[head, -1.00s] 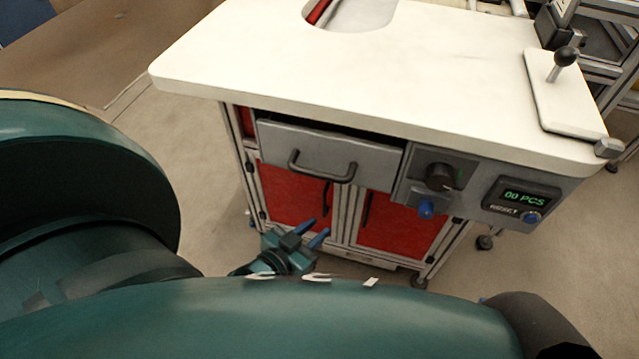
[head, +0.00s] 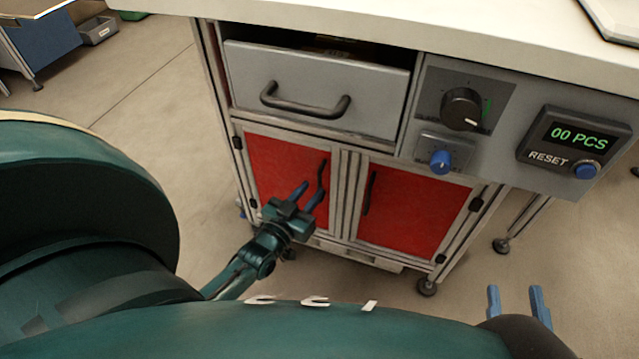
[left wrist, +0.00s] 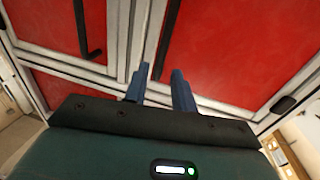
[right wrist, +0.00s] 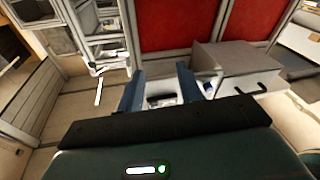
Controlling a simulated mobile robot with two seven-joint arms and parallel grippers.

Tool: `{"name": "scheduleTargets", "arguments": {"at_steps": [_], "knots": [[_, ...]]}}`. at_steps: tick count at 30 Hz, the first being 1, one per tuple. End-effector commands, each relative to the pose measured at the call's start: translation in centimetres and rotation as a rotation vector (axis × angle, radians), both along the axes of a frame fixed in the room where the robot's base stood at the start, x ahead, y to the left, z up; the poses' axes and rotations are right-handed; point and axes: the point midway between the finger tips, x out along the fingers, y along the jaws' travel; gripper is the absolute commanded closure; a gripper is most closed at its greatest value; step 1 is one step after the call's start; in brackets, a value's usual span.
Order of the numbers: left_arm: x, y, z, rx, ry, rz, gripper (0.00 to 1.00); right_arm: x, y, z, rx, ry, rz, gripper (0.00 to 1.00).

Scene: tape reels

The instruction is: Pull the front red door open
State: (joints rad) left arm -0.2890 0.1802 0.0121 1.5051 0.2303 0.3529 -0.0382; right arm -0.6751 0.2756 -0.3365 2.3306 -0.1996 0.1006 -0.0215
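Two red doors close the cabinet front, a left one (head: 268,165) and a right one (head: 415,215). Both look shut. Each has a black upright handle near the middle frame, the left handle (head: 321,180) and the right handle (head: 370,193). My left gripper (head: 308,193) is open in front of the doors, over the left door in the head view. In the left wrist view, the right handle (left wrist: 168,40) runs down toward the gap between its fingers, which looks empty; contact cannot be told. My right gripper (head: 516,300) is open and empty, low at the right.
Above the doors are a grey drawer (head: 315,90), slightly open at its top, a black knob (head: 461,108), a blue knob (head: 440,161) and a counter display (head: 570,145). The white tabletop (head: 400,22) overhangs them. Open floor (head: 150,110) lies left of the cabinet.

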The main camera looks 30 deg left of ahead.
Motion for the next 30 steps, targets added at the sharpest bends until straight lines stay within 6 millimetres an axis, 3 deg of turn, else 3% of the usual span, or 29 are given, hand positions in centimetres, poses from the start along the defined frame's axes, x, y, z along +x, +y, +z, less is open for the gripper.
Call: {"name": "scheduleTargets", "arguments": {"at_steps": [3, 9, 20, 30], "knots": [[2.4, 0.1, -0.2, 0.000, -0.003, 0.000, 0.74, 0.1, 0.1, -0.2, 0.018, -0.004, 0.005, 0.64], [4.6, 0.2, -0.2, 0.000, 0.001, 0.000, 0.74, 0.2, 0.2, -0.1, 0.039, -0.005, 0.010, 0.64], [5.1, 0.2, 0.0, 0.000, 0.001, 0.000, 0.74, 0.3, 0.2, 0.0, 0.045, -0.004, 0.012, 0.64], [5.1, 0.2, 0.0, 0.000, 0.002, 0.000, 1.00, 0.3, 0.2, 0.0, 0.045, -0.004, 0.012, 0.64]]}}
